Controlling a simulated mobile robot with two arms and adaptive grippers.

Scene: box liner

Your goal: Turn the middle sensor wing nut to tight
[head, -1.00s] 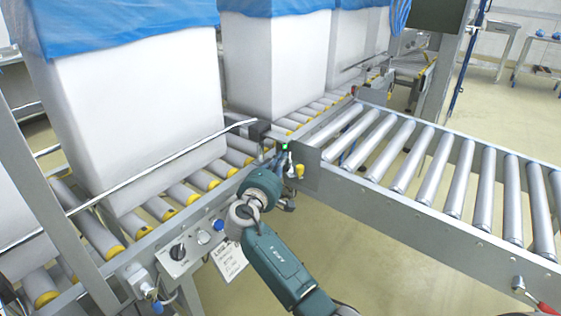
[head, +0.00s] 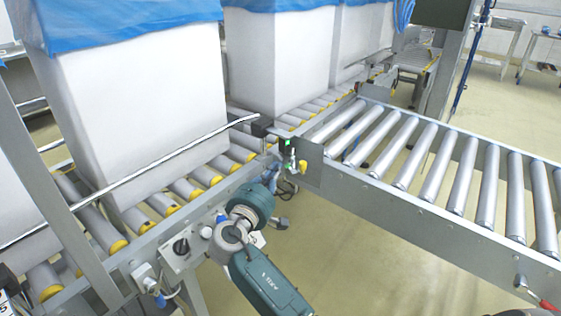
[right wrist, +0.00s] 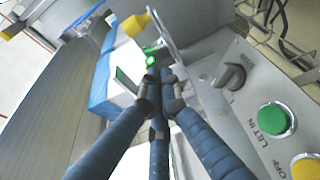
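The sensor (head: 288,143) with its lit green light sits at the corner where the conveyors meet; the light (right wrist: 150,60) also shows in the right wrist view. A small yellow piece (head: 302,166) is just below and right of it, and a yellow knob (right wrist: 135,25) shows in the right wrist view. I cannot make out the wing nut or its angle. My right gripper (head: 271,172) is just below and left of the sensor. Its blue fingers (right wrist: 158,78) come together at the tips, close below the green light, with nothing visible between them. My left gripper is out of view.
A control panel (right wrist: 240,85) with a black switch (right wrist: 230,76) and green button (right wrist: 273,119) lies right of the fingers. Tall white boxes (head: 130,110) with blue liners stand on the roller conveyor. A side conveyor (head: 430,185) extends right. A metal rail (head: 150,172) runs left of the gripper.

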